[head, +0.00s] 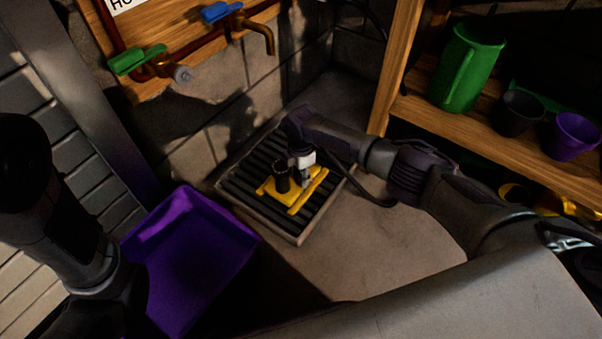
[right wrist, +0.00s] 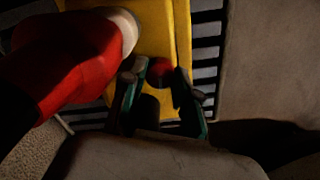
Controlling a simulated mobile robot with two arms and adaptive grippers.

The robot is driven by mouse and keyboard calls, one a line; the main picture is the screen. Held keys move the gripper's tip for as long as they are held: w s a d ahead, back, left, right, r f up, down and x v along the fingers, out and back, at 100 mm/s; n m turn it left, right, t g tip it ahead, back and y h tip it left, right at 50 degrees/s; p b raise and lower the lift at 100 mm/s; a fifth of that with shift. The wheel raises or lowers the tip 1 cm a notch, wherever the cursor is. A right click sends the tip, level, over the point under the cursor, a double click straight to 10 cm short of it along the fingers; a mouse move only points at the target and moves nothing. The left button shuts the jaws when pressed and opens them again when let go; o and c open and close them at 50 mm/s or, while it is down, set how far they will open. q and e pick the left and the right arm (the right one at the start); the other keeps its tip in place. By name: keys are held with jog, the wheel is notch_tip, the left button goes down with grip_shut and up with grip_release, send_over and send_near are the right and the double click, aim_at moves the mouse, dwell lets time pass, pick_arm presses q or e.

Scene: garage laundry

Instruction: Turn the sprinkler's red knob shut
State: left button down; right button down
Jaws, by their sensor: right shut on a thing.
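The yellow sprinkler (head: 294,201) lies on the dark slatted drain grate (head: 251,192) in the head view. A dark upright cylinder (head: 282,179) stands on it. My right gripper (head: 305,180) reaches down onto the sprinkler from above. In the right wrist view the sprinkler's yellow body (right wrist: 156,32) fills the top middle. The red knob (right wrist: 160,69) shows there between the fingertips of my right gripper (right wrist: 161,82), which is shut on it. The knob's lower part is hidden by the fingers. My left arm shows at the left of the head view; its fingers do not show.
A large red part with a pale rim (right wrist: 66,62) is close beside the right gripper's fingers. A purple tub (head: 188,245) stands left of the grate. Wall taps with green (head: 137,60) and blue (head: 221,12) handles are behind. A wooden shelf (head: 440,121) holds a green jug (head: 468,68).

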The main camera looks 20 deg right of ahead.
jog(key=shift+n, duration=0.4)
jog(key=c, duration=1.1)
grip_release()
jog(key=shift+c, duration=0.2)
jog(key=shift+r, duration=0.1)
notch_tip(320, 180, up, 12)
